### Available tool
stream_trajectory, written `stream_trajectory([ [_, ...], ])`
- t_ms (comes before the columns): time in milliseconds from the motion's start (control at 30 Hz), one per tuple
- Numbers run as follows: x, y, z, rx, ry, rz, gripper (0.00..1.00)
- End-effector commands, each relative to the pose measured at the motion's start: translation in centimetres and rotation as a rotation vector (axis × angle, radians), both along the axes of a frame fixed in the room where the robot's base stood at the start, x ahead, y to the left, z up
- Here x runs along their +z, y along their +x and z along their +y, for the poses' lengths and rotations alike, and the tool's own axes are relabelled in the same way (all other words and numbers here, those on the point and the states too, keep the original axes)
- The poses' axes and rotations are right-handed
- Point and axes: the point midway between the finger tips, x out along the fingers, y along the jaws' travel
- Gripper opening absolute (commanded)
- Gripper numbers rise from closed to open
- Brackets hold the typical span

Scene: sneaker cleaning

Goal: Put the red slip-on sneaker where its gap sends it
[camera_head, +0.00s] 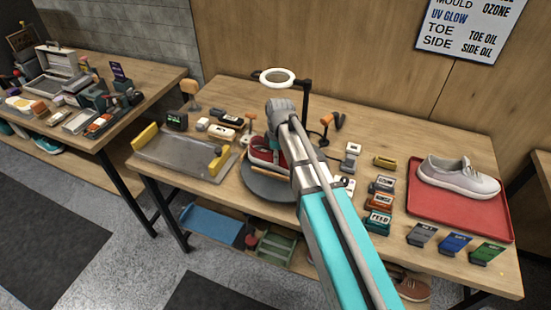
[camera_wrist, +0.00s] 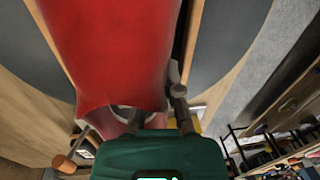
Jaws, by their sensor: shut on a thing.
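The red slip-on sneaker (camera_head: 258,157) is over the dark round turntable (camera_head: 262,187) at the middle of the bench, partly hidden behind my arm. I cannot tell whether it rests there or is slightly raised. In the wrist view its red upper (camera_wrist: 115,45) fills the top middle, very close. My gripper (camera_wrist: 130,108) is shut on the sneaker, with a finger at either side of its near end. In the head view my arm covers the fingers. A wall sign (camera_head: 470,25) reads MOULD, OZONE, UV GLOW, TOE, TOE OIL, SIDE, SIDE OIL. The gap is not visible.
A white sneaker (camera_head: 455,178) sits on a red tray (camera_head: 425,205) at right. Labelled blocks (camera_head: 381,200) and grey, blue and green cards (camera_head: 455,242) stand near the front. A grey tray with yellow ends (camera_head: 185,160) is at left. A ring lamp (camera_head: 262,76) stands behind the turntable.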

Motion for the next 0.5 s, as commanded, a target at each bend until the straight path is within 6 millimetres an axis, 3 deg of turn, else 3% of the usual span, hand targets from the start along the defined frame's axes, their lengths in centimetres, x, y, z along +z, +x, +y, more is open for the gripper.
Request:
stream_trajectory([
  [67,-0.14,0.0,-0.02,0.0,0.0,0.0,0.0],
  [200,-0.11,0.01,-0.03,0.0,0.0,0.0,0.28],
  [300,-0.11,0.01,-0.04,-0.001,0.0,0.0,0.43],
  [500,-0.11,0.01,-0.06,-0.001,0.0,0.0,0.43],
])
